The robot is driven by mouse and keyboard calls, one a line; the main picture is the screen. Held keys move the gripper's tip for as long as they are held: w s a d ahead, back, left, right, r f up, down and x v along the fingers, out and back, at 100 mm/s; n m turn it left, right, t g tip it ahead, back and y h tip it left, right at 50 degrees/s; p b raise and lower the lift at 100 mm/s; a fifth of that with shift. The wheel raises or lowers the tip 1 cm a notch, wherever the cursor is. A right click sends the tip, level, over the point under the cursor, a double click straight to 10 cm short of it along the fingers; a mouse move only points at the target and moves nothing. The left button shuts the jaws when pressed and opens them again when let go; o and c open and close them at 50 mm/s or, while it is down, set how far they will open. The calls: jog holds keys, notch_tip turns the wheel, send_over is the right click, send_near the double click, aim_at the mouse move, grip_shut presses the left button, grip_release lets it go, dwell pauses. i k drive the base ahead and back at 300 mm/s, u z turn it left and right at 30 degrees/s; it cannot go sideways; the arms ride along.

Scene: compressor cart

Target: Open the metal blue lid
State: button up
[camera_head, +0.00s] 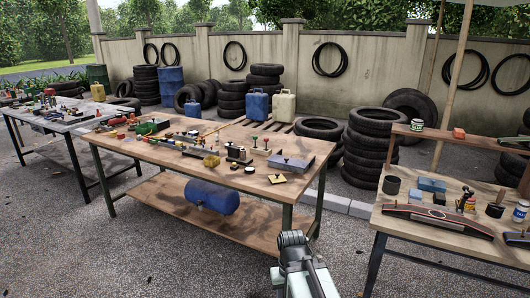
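A flat grey-blue metal box or lid (291,162) with a small dark knob lies near the right end of the middle workbench (150,155). It looks closed, and whether anything is under it is hidden. I cannot tell for certain that it is the lid named in the task. A blue tank (212,196) lies on the bench's lower shelf, and no separate lid shows on it. My gripper (293,239) is at the bottom centre, in front of the bench and apart from everything. Its fingers are too unclear to tell open from shut.
Small tools and parts crowd the middle bench, including a yellow block (211,161) and a yellow plate (277,179). A right bench (420,224) holds a long red-and-black tool (438,220). Tyres (367,146) stand behind. Open asphalt (130,260) lies in front.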

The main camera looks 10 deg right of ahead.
aim_at(275, 158)
jog(key=u, duration=0.45)
jog(key=i, duration=1.6)
jog(key=u, duration=0.3)
